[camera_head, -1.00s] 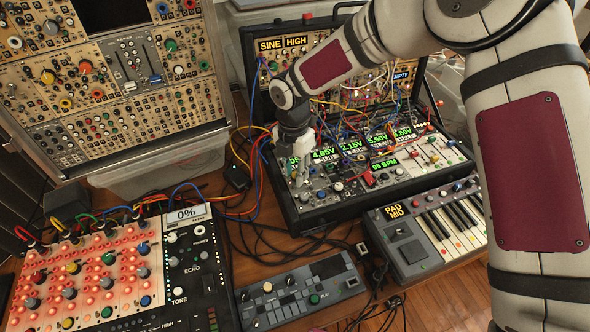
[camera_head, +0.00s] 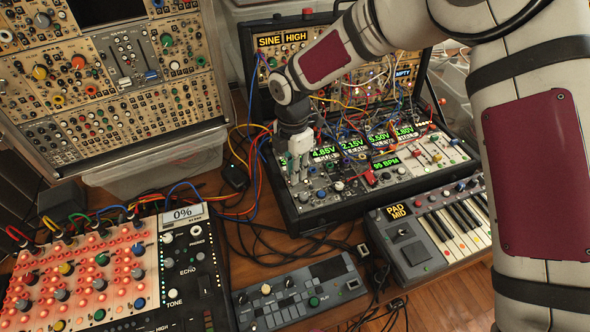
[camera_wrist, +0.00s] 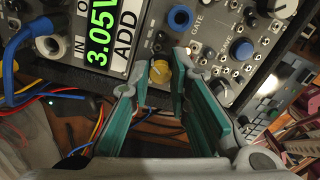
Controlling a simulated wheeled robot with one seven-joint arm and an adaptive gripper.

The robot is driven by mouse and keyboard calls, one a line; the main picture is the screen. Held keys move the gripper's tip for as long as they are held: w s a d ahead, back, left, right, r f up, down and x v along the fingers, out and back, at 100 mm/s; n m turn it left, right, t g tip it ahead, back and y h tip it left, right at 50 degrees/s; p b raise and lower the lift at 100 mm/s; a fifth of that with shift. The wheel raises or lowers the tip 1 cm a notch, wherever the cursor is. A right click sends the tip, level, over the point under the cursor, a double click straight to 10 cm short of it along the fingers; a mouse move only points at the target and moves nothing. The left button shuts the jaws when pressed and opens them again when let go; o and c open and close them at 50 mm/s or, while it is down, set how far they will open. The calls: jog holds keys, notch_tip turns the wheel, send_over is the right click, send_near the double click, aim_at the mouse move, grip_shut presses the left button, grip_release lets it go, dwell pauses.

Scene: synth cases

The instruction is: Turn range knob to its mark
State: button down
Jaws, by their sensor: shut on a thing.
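My gripper (camera_head: 297,166) points down at the left part of the modular synth case (camera_head: 322,212) in the head view. In the wrist view, the green fingers of my gripper (camera_wrist: 160,78) are close on either side of a yellow knob (camera_wrist: 159,71), and are shut on it. The knob sits beside a module with a green display (camera_wrist: 99,50) reading 3.05V, marked ADD. I cannot read a "range" label or see a mark at the knob. In the head view my gripper hides this knob.
Patch cables (camera_head: 352,130) crowd the case to the right of my gripper. A blue plug (camera_wrist: 40,30) stands near the display. A keyboard (camera_head: 430,232) is in front at right, a small grey unit (camera_head: 295,293) in front. A panel of lit knobs (camera_head: 85,275) is at left.

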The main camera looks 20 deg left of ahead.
jog(key=shift+m+b, duration=0.35)
jog(key=shift+m, duration=0.85)
jog(key=c, duration=1.8)
grip_release()
notch_tip(320, 180, up, 12)
jog(key=shift+w+a+r, duration=0.1)
jog(key=shift+w+a, duration=0.05)
